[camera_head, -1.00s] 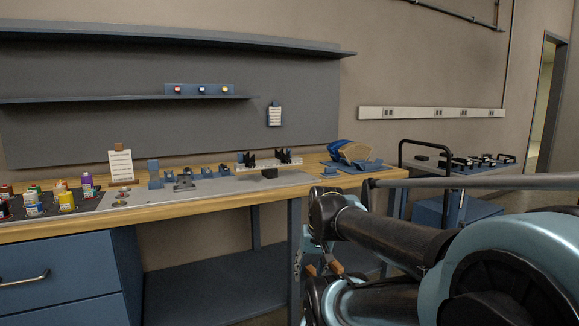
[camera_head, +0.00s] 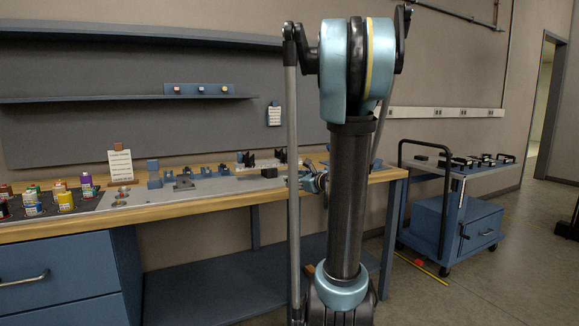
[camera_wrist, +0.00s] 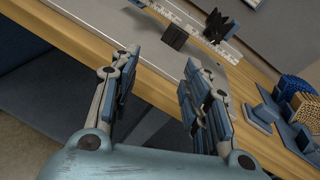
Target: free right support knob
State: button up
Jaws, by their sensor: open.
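The white rail fixture (camera_head: 262,165) stands on the grey plate of the workbench and carries two black V-shaped supports. The left support (camera_head: 247,158) is clear; the right support (camera_head: 282,156) is just left of my arm. In the wrist view one black support (camera_wrist: 219,24) sits on the pale rail (camera_wrist: 188,20), with a dark block (camera_wrist: 174,37) in front of it. I cannot clearly make out a knob. My gripper (camera_wrist: 160,72) is open and empty, over the bench's front edge, short of the fixture. In the head view my arm hides much of it.
Blue holders (camera_head: 154,174) and small fixtures line the bench left of the rail. A cart (camera_head: 470,205) stands right of the bench. The plate's front strip (camera_wrist: 140,25) is clear.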

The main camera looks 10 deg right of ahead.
aim_at(289, 162)
jog(key=w+d+r+m+t+h, duration=0.1)
jog(key=w+d+r+m+t, duration=0.15)
jog(key=w+d+m, duration=0.35)
jog(key=shift+m, duration=0.4)
jog(key=x, duration=1.6)
jog(key=shift+f, duration=0.1)
jog(key=shift+d, duration=0.1)
grip_shut()
